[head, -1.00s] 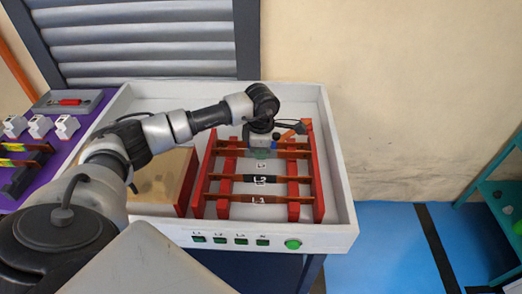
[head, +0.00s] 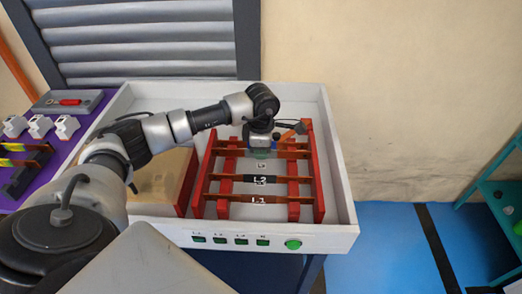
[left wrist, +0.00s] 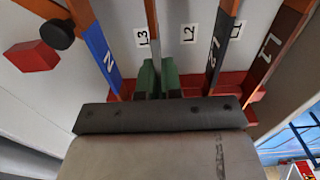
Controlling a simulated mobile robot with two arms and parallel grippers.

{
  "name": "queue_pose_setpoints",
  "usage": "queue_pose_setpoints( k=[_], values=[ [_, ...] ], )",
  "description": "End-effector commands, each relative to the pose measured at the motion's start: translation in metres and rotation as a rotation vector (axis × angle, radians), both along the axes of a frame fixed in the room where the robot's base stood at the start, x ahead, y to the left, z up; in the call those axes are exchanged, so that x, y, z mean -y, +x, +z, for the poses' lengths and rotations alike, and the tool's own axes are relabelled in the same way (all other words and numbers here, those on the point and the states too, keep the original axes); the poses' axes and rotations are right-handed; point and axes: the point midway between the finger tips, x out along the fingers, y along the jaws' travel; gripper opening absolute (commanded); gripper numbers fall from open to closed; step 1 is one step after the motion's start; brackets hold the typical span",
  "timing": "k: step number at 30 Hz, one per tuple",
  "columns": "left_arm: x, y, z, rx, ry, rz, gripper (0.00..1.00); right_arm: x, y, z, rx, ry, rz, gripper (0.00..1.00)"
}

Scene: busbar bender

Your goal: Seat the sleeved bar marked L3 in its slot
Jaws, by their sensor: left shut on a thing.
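My left gripper (head: 261,152) is shut on a copper bar (head: 292,154) that lies across the red rack (head: 319,185), behind the L2 bar. In the left wrist view this bar (left wrist: 151,20) runs between the green fingertips (left wrist: 159,80), beside a printed L3 floor label (left wrist: 142,37). The fingers cover its sleeve, so its marking is hidden. I cannot tell whether its ends are fully down in the slots. The black-sleeved L2 bar (head: 292,179) and brown-sleeved L1 bar (head: 285,200) lie in front. The blue-sleeved N bar (left wrist: 101,50) is on the other side.
The rack stands in a white tray (head: 343,190) with green buttons along its front. A tan panel (head: 160,178) lies left of the rack. A purple board (head: 93,112) with white parts is farther left. A teal shelf (head: 493,190) stands at right.

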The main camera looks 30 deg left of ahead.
Motion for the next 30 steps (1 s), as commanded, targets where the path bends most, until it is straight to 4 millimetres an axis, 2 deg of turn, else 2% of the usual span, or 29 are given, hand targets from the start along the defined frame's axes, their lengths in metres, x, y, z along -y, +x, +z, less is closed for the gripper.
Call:
queue_pose_setpoints(
  k=[13,30],
  values=[
    [0.0,0.0,0.0,0.001,0.0,0.0,0.0,-0.001,0.0,-0.002,0.001,0.001,0.0,0.4],
    [0.0,0.0,-0.014,0.001,0.0,0.0,0.0,-0.001,0.001,-0.013,0.001,0.001,0.0,0.4]
  ],
)
